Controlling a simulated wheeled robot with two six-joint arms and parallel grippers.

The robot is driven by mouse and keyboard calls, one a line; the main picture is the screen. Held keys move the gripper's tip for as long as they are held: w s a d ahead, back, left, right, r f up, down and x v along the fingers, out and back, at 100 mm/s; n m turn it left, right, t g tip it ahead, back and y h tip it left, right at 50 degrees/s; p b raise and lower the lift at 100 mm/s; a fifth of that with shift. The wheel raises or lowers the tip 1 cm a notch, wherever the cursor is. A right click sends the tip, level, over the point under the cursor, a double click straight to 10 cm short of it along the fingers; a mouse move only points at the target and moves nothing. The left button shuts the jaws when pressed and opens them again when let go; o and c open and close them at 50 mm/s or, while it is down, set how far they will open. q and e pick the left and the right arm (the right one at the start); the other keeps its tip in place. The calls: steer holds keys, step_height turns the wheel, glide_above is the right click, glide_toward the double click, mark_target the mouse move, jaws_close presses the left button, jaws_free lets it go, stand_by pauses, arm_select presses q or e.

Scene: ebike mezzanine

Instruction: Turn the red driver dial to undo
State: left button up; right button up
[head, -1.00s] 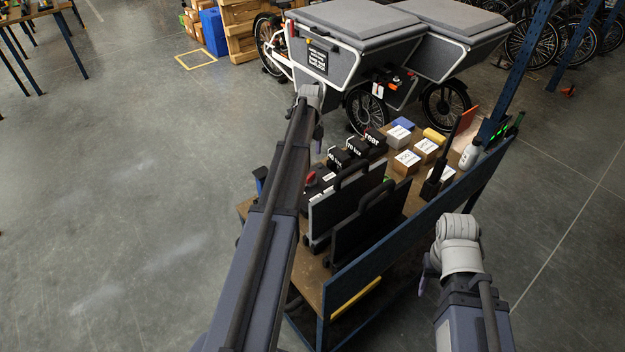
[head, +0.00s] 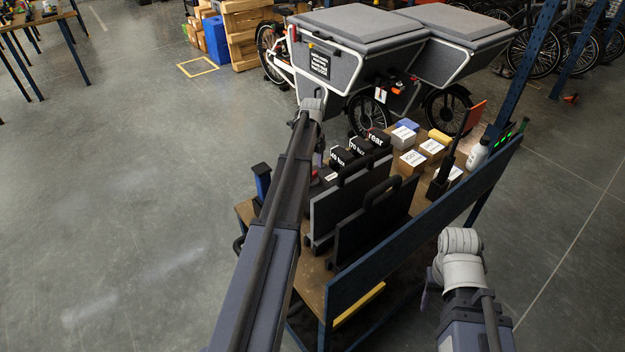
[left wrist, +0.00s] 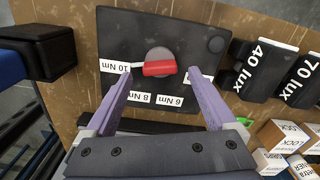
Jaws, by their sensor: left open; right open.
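The red driver dial (left wrist: 158,68) is a red bar on a round grey base, set on a black panel (left wrist: 125,32). The bar lies roughly level across the left wrist view. White labels reading 10 Nm (left wrist: 115,67), 8 Nm and 6 Nm stand around it; another label (left wrist: 200,77) is partly behind a finger and unreadable. My left gripper (left wrist: 160,74) is open, its purple fingers on either side of the dial and apart from it. My right gripper (head: 426,290) is open and empty, off the bench's right side.
Black blocks marked 40 lux (left wrist: 257,70) and 70 lux (left wrist: 299,82) stand right of the panel. Two upright dark boards (head: 372,222) stand near the bench's front rail (head: 400,255). Several labelled boxes (head: 410,162) sit farther back. Cargo bikes (head: 345,50) stand behind.

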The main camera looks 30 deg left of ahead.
arm_select(q)
steer(key=shift+f+b, duration=0.95)
steer(key=shift+f, duration=0.55)
arm_select(e)
step_height(320, 180, down, 3)
steer(key=shift+r, duration=0.1)
arm_select(q)
steer(key=shift+r, duration=0.1)
steer(key=shift+c, duration=0.2)
steer(key=c, duration=1.3)
steer(key=shift+c, duration=0.2)
